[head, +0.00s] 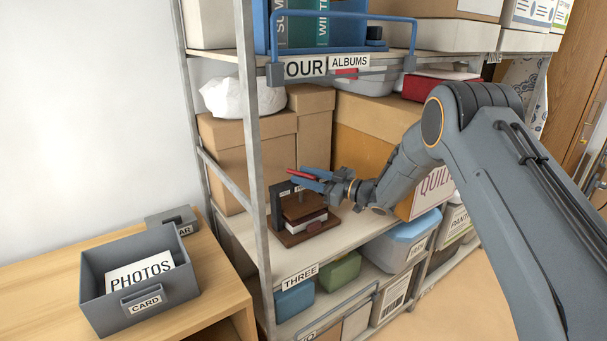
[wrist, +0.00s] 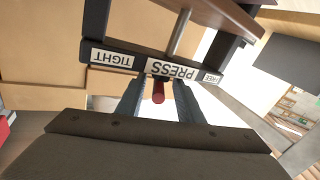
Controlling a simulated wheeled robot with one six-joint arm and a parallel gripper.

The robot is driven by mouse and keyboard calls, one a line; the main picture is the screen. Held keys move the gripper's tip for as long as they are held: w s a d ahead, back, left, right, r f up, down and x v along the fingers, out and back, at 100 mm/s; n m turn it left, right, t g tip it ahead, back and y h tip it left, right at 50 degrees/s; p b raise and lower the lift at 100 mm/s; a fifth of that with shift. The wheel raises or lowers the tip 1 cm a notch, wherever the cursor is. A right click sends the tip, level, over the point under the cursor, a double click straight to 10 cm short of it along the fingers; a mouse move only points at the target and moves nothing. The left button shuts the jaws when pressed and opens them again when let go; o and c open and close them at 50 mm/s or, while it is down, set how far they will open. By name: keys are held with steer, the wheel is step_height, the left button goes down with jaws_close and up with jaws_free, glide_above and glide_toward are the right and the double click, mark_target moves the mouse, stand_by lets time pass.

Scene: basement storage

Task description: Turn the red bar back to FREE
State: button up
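The press (head: 302,215) stands on the shelf labelled THREE, with a dark frame, brown wooden plates and a pale block between them. In the wrist view its crossbar (wrist: 140,65) carries upside-down labels TIGHT at left, PRESS in the middle and FREE at right. The red bar (head: 303,174) is at the top of the press; in the wrist view its rounded end (wrist: 158,91) shows below the PRESS label. My gripper (head: 308,178) is open, with one blue-grey finger on each side of the red bar and gaps visible in the wrist view (wrist: 158,100). The bar's far part is hidden.
Cardboard boxes (head: 311,125) stand behind the press, and a metal shelf post (head: 252,130) rises left of it. The FOUR ALBUMS shelf (head: 365,68) is above. A grey PHOTOS tray (head: 150,312) sits on the wooden table at left. Blue bins (head: 408,240) are below.

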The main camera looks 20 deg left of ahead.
steer(key=shift+a, duration=0.2)
jaws_close()
steer(key=shift+w+f+n+g+b, duration=0.25)
steer(key=shift+g+b, duration=0.35)
steer(key=shift+b, duration=0.55)
